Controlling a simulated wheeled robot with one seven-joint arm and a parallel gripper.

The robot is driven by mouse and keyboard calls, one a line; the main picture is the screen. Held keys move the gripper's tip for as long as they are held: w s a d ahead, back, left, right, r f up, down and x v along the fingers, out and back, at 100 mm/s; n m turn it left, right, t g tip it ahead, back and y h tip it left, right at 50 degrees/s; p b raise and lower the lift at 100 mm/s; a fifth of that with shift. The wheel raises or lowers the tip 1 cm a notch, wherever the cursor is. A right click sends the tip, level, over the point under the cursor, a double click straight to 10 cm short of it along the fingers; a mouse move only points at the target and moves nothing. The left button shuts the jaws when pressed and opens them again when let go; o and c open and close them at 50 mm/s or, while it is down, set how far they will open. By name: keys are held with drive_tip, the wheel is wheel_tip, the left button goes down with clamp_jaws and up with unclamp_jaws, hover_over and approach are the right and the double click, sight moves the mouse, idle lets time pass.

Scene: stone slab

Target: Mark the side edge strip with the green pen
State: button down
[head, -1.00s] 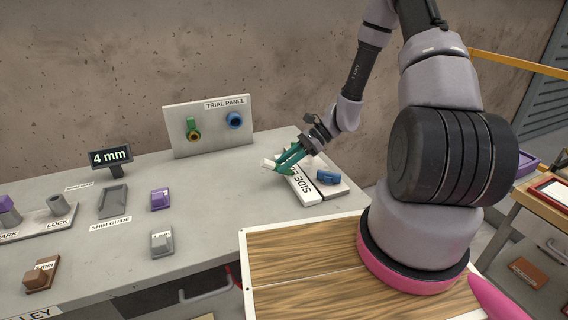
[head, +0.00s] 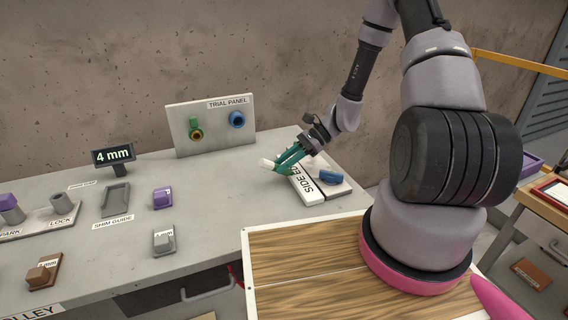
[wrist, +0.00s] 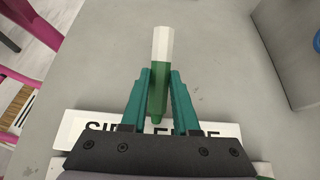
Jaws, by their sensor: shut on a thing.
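My gripper (head: 288,158) is over the stone slab, beside the back-left end of the side edge strip. Its teal fingers, also in the wrist view (wrist: 158,85), are shut on the green pen (wrist: 158,78). The pen has a green body and a pale end, which points away from the palm in the wrist view and to the left in the head view (head: 267,164). The white strip with the label "SIDE EDGE" (head: 312,199) lies on the slab, and the fingers hide part of its lettering. I cannot tell whether the pen touches anything.
A trial panel (head: 215,140) with green and blue rings stands at the back. A 4 mm display (head: 114,156), a shim guide (head: 115,200) and several small blocks are on the left. The slab's middle is clear.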

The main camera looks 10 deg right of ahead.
drive_tip(key=shift+a, duration=0.1)
idle(0.3)
drive_tip(key=shift+r, duration=3.5)
drive_tip(key=w+d+r+m+t+h, duration=0.1)
drive_tip(key=w+d+r+m+t, duration=0.15)
drive_tip(key=w+m+t, duration=0.2)
drive_tip(key=w+d+r+m+t, duration=0.1)
drive_tip(key=w+r+m+t, duration=0.2)
drive_tip(key=w, duration=0.3)
drive_tip(key=w+d+r+m+t+h, duration=0.5)
drive_tip(key=w+d+r+m+h, duration=0.1)
drive_tip(key=d, duration=0.5)
wheel_tip(320, 180, up, 2)
drive_tip(key=m+h, duration=0.1)
drive_tip(key=m, duration=0.2)
drive_tip(key=shift+d, duration=0.2)
drive_tip(key=shift+f, duration=0.1)
